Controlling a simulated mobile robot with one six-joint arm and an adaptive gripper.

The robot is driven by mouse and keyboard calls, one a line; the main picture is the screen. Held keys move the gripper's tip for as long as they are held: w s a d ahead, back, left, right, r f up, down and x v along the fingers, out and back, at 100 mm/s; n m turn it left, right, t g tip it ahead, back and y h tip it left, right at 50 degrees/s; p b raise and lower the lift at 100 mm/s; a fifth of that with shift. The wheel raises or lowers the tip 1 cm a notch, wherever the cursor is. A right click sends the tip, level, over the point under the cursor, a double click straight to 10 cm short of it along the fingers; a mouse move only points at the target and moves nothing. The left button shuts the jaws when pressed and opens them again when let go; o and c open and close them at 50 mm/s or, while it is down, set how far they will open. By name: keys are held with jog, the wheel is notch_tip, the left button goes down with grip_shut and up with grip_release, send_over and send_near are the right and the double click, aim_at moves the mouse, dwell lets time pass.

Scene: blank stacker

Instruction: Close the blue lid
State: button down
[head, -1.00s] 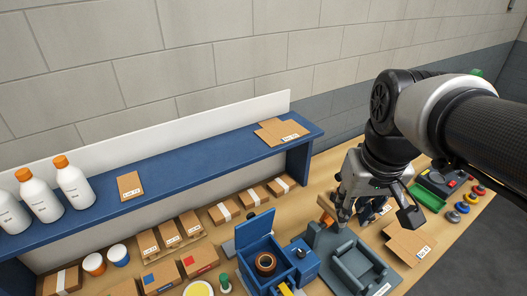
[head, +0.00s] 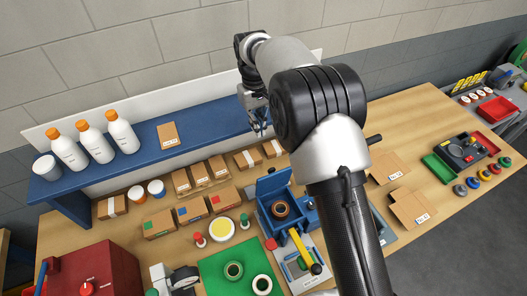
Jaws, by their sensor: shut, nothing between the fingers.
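The blue lid (head: 273,184) stands upright, open, at the back edge of a small blue box (head: 266,215). A brown ring or tape roll (head: 281,209) sits inside the open box. My gripper (head: 260,128) is shut and empty. In the head view it appears up and slightly left of the lid, in front of the blue shelf, apart from the lid. My arm comes in from the lower right and hides the bench just right of the box.
The blue shelf (head: 200,146) holds white bottles (head: 92,140). Cardboard boxes (head: 190,211) stand left of the blue box. A yellow-handled tool (head: 302,247) lies in front of it, near a green mat (head: 240,255). Flat cardboard pieces (head: 408,208) lie to the right.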

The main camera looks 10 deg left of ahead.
aim_at(272, 179)
jog(key=s+d+f, duration=0.1)
jog(key=f, duration=0.4)
jog(key=s+d+f+p, duration=0.1)
jog(key=s+d+f, duration=0.1)
jog(key=f, duration=0.3)
jog(key=shift+s+f, duration=0.15)
jog(key=shift+s, duration=0.1)
jog(key=shift+w+d+b, duration=0.1)
jog(key=shift+d+b, duration=0.05)
jog(key=shift+b, duration=0.2)
